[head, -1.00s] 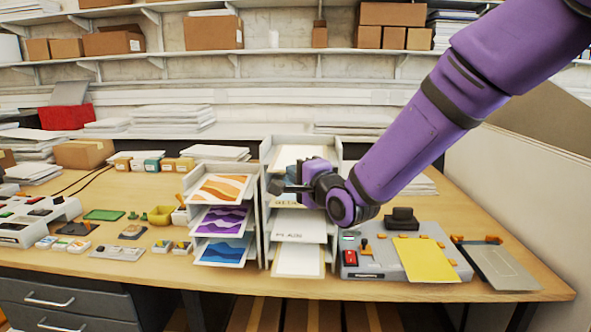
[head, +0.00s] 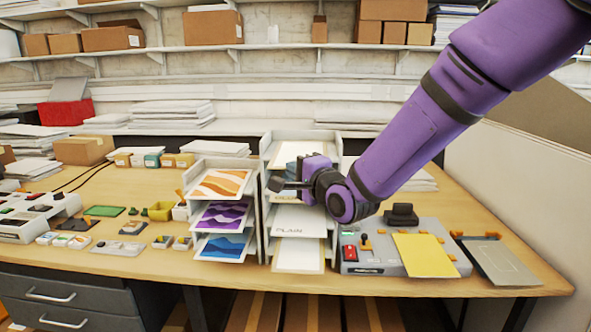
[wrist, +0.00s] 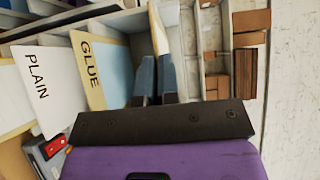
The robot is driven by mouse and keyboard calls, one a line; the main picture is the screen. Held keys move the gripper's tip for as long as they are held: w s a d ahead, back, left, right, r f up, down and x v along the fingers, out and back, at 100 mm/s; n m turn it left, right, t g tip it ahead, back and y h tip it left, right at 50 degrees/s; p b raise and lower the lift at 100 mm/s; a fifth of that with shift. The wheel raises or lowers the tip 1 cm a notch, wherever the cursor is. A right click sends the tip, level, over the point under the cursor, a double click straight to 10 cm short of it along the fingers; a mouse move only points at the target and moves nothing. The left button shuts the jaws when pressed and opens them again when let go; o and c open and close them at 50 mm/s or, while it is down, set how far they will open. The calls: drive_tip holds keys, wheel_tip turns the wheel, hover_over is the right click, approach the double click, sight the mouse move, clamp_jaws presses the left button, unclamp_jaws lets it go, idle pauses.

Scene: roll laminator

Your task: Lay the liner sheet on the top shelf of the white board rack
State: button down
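The white board rack (head: 264,215) stands mid-table with stacked shelves. A pale, cream-edged sheet, apparently the liner sheet (head: 293,149), lies at its top shelf. In the wrist view this sheet (wrist: 158,28) shows nearly edge-on, just beyond my fingertips. My gripper (head: 291,160) is at the front of the upper shelves. Its two blue-grey fingers (wrist: 155,62) stand slightly apart, with a narrow gap, at the sheet's near edge. Whether they still touch it is hard to see. The GLUE sheet (wrist: 88,65) and PLAIN sheet (wrist: 38,88) lie on lower shelves.
A smaller rack with orange, purple and blue prints (head: 222,215) stands close on the left. The grey laminator (head: 372,262) with a yellow sheet (head: 425,255) is at right. A grey board (head: 500,262) lies beyond it. Shelves with boxes (head: 213,30) are behind.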

drive_tip(key=c, duration=1.3)
unclamp_jaws()
drive_tip(key=shift+o, duration=0.2)
drive_tip(key=v, duration=1.1)
